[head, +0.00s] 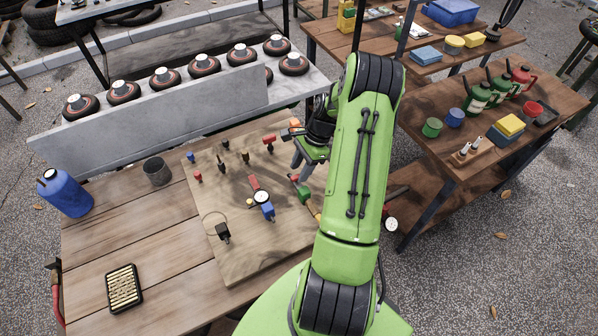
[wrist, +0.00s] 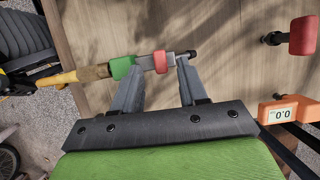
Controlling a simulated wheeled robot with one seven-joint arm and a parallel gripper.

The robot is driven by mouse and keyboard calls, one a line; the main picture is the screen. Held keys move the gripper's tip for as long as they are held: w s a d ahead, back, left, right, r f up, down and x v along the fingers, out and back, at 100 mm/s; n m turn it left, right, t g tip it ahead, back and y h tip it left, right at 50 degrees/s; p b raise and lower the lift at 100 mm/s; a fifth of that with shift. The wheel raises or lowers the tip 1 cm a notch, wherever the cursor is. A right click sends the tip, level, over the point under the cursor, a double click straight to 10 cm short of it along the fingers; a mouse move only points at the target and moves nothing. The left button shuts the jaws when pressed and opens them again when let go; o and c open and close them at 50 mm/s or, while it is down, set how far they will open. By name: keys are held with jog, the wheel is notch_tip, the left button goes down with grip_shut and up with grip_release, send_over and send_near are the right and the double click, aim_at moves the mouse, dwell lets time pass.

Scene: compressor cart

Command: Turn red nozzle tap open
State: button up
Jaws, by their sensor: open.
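In the wrist view a metal nozzle fitting has a green collar (wrist: 122,67), a small red tap piece (wrist: 161,62) and a dark tip. A brass and yellow section runs off to its left. The fitting also shows in the head view as a green body (head: 303,192) on the wooden board, partly beside my arm. My gripper (wrist: 160,68) is open, with one fingertip on each side of the red piece in the picture. I cannot tell whether either finger touches it. In the head view my gripper (head: 303,160) is over the board's right side.
An orange device (wrist: 288,112) reading 0.0 is near my gripper. A blue jug (head: 65,193) and a dark cup (head: 157,171) stand left.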

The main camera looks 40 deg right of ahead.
jog(key=shift+x, duration=0.85)
jog(key=shift+c, duration=0.3)
grip_shut()
